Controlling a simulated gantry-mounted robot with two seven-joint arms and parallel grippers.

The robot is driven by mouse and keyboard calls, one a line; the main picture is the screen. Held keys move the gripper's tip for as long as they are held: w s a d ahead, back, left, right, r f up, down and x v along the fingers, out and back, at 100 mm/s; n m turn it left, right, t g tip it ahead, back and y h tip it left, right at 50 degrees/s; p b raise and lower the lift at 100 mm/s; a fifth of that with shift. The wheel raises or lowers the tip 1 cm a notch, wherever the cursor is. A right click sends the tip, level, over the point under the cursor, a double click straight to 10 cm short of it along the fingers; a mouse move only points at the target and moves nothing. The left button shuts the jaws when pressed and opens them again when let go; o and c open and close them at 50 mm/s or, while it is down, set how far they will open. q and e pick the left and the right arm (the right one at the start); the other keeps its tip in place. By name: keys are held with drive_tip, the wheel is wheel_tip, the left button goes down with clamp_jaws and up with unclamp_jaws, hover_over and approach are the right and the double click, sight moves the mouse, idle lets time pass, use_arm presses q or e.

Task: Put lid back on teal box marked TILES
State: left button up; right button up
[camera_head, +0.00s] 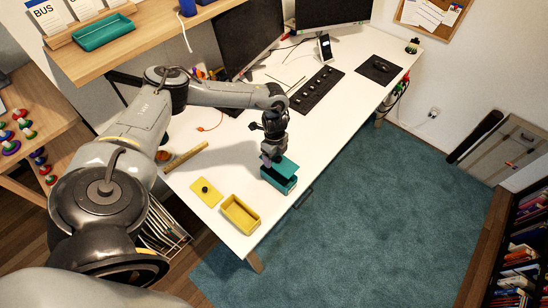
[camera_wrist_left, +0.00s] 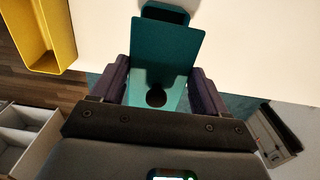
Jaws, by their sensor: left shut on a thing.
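The teal box (camera_head: 279,183) stands near the front edge of the white table. The teal lid (camera_head: 287,165) is above the box and does not cover it evenly; the box's dark inside shows below it. My left gripper (camera_head: 270,157) is shut on the lid, over the box. In the left wrist view the lid (camera_wrist_left: 166,42) lies between the two fingers (camera_wrist_left: 157,90), with a dark round spot near the wrist. Part of the box (camera_wrist_left: 165,13) shows beyond the lid's far edge. I cannot read any marking on the box. My right gripper is not in view.
An open yellow box (camera_head: 240,213) and a yellow lid (camera_head: 205,191) with a black knob lie left of the teal box. A yellowish bar (camera_head: 186,157) lies farther left. A dark strip (camera_head: 317,90) and monitors stand farther back. The table right of the teal box is clear.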

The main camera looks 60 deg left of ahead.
sight(274, 158)
use_arm(q)
drive_tip(key=shift+a, duration=0.1)
drive_tip(key=shift+r, duration=0.1)
drive_tip(key=shift+p, duration=0.35)
drive_tip(key=shift+f+b, duration=1.15)
drive_tip(key=shift+f, duration=1.05)
drive_tip(key=shift+f+b, duration=0.75)
drive_tip(key=shift+f, duration=0.6)
drive_tip(key=shift+f, duration=0.1)
drive_tip(key=shift+p, duration=0.5)
